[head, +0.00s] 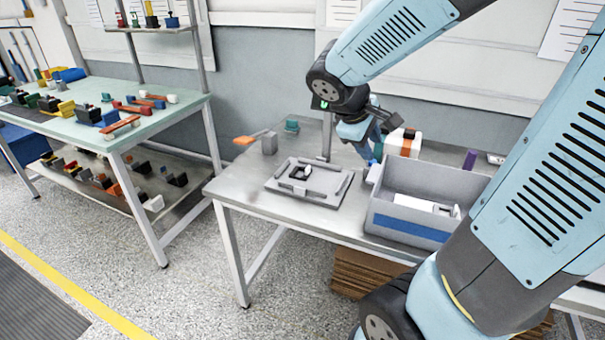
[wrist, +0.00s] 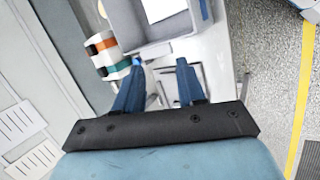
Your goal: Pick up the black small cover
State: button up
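My gripper (head: 376,146) is above the back of the grey table, just behind the grey bin. In the wrist view its two blue fingers (wrist: 158,82) stand apart with nothing held between them. A grey flat fixture (head: 275,185) lies on the table, left of my gripper. A small dark and white part (head: 300,172) sits in the middle of the fixture; I cannot tell whether it is the black small cover. In the wrist view the area behind the fingers is partly hidden by them, and no black cover shows clearly there.
The grey bin (head: 402,226) with a blue stripe holds a white piece (head: 425,205). A striped white block (head: 403,143) stands close by my gripper; it also shows in the wrist view (wrist: 107,54). A left table (head: 90,135) carries several coloured parts. The table's front left is bare.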

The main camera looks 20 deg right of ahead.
aim_at(311, 170)
jog(key=w+a+f+n+t, duration=0.2)
jog(key=w+a+f+n, duration=0.1)
jog(key=w+f+n, duration=0.3)
jog(key=w+a+f+n+t+h, duration=0.1)
jog(key=w+a+f+n+t, duration=0.2)
jog(key=w+f+n, duration=0.4)
jog(key=w+a+f+n+t+h, duration=0.1)
jog(key=w+a+f+n+t, duration=0.2)
jog(key=w+a+f+n, duration=0.2)
jog(key=shift+w+f+n, duration=0.35)
jog(key=shift+w+n, duration=0.35)
jog(key=shift+n, duration=0.05)
jog(key=shift+w+f+n, duration=0.3)
jog(key=shift+w+n, duration=0.35)
jog(key=shift+n, duration=0.1)
jog(key=x, duration=0.8)
jog(key=shift+w+f, duration=0.1)
jog(key=shift+w, duration=0.1)
jog(key=shift+f+x, duration=0.2)
jog(key=shift+x, duration=2.3)
jog(key=shift+s+f, duration=0.15)
jog(key=shift+s, duration=0.05)
jog(key=c, duration=0.7)
grip_shut()
jog(key=shift+a, duration=0.2)
